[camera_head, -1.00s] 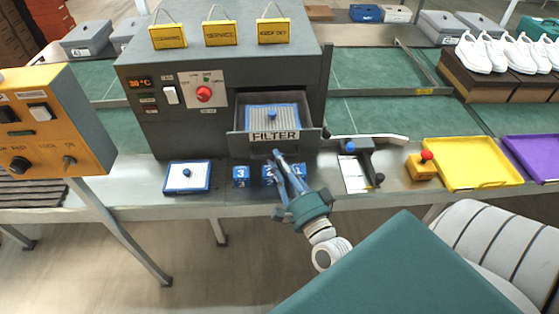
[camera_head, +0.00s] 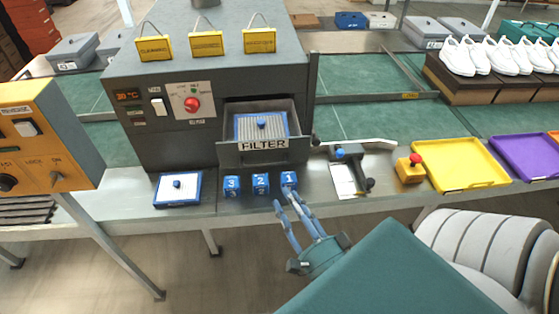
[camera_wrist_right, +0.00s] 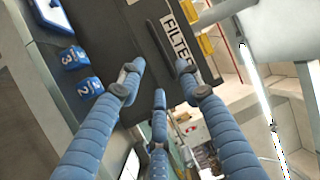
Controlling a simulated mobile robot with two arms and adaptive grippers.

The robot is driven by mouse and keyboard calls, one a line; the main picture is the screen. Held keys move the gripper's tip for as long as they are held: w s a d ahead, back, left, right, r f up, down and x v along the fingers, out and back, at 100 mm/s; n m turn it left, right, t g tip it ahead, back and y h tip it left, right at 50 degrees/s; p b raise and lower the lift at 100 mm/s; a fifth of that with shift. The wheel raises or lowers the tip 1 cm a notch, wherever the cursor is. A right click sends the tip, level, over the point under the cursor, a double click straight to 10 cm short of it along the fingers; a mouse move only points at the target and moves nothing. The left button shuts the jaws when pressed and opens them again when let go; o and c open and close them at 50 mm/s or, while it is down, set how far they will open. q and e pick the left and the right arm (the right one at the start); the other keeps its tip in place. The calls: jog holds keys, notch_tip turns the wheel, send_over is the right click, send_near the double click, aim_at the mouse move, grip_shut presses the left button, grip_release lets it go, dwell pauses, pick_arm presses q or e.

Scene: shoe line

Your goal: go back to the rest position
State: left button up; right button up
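My right gripper (camera_head: 285,202) is in front of the work table's front edge, with its fingers pointing up toward the block marked 1 (camera_head: 289,180). In the right wrist view the gripper (camera_wrist_right: 160,85) has its three blue fingers spread, with nothing between them. In the head view the fingertips overlap the area just below block 1; whether they touch it cannot be told. My left gripper is not in view.
The FILTER drawer (camera_head: 243,155) of the grey machine (camera_head: 150,80) stands open with a filter inside. Blocks 3 (camera_head: 232,182) and 2 (camera_head: 261,183), a blue-rimmed filter (camera_head: 166,199), a red-button box (camera_head: 409,176) and a yellow tray (camera_head: 485,182) sit on the table.

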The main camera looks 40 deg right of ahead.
jog(key=shift+v, duration=0.85)
jog(key=shift+w, duration=0.1)
jog(key=s+a+f+n+g+y+b, duration=0.1)
jog(key=s+a+f+n+g, duration=0.2)
jog(key=f, duration=1)
jog(key=s+a+f+n+g+y, duration=0.1)
jog(key=s+f+n+g+y, duration=0.3)
jog(key=f, duration=0.8)
jog(key=a+f+n+g+h+b, duration=0.15)
jog(key=f+n, duration=0.35)
jog(key=f, duration=0.8)
jog(key=s+a+f+n+g+b, duration=0.1)
jog(key=s+f+n+g, duration=0.8)
jog(key=s+f, duration=1)
jog(key=s+g, duration=0.1)
jog(key=s, duration=0.2)
jog(key=shift+s+a+n, duration=0.2)
jog(key=shift+s+n, duration=0.1)
jog(key=shift+s, duration=0.1)
